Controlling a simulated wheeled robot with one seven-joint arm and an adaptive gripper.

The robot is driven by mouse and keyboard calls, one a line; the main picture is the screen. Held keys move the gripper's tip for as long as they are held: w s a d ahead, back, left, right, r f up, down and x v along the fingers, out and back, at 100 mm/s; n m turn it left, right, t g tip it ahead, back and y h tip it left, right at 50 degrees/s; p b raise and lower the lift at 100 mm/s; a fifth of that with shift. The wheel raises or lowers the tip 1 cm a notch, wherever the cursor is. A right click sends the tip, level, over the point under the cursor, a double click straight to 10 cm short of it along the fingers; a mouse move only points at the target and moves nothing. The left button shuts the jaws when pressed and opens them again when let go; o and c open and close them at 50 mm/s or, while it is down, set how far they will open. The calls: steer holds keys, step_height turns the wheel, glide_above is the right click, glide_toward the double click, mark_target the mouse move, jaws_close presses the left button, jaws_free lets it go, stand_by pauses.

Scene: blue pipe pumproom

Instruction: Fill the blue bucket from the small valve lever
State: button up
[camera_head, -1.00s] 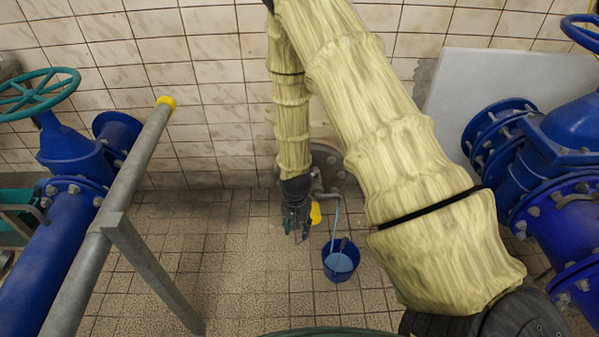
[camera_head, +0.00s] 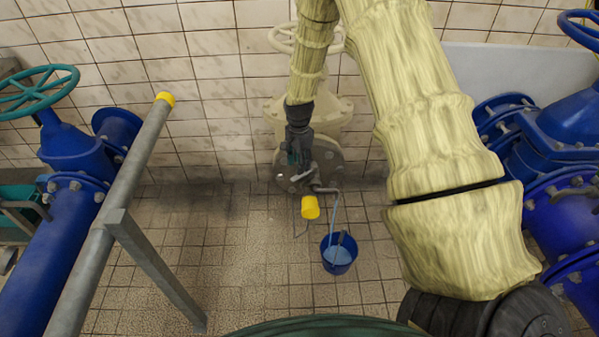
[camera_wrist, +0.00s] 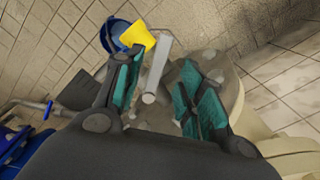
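The blue bucket (camera_head: 338,262) stands upright on the tiled floor below the spout. A light blue stream (camera_head: 334,215) runs from the spout into it, and light blue water shows inside. The small valve lever's yellow end (camera_head: 310,207) is left of the stream; it also shows in the wrist view (camera_wrist: 137,35), overlapping the blue bucket (camera_wrist: 107,38). My gripper (camera_head: 297,168) is above and left of the yellow end, in front of the flange. In the wrist view its two teal-padded fingers (camera_wrist: 158,75) are apart, with a grey bar seen between them. I see no contact with the lever.
A round grey flange (camera_head: 325,160) and a cream valve body (camera_head: 332,118) stand at the back wall. Blue pipes flank the space at left (camera_head: 62,230) and right (camera_head: 575,215). A grey rail (camera_head: 135,150) crosses the left. The floor around the bucket is clear.

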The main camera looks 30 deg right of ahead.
mark_target(305, 173)
steer(key=shift+f, duration=2.5)
jaws_close()
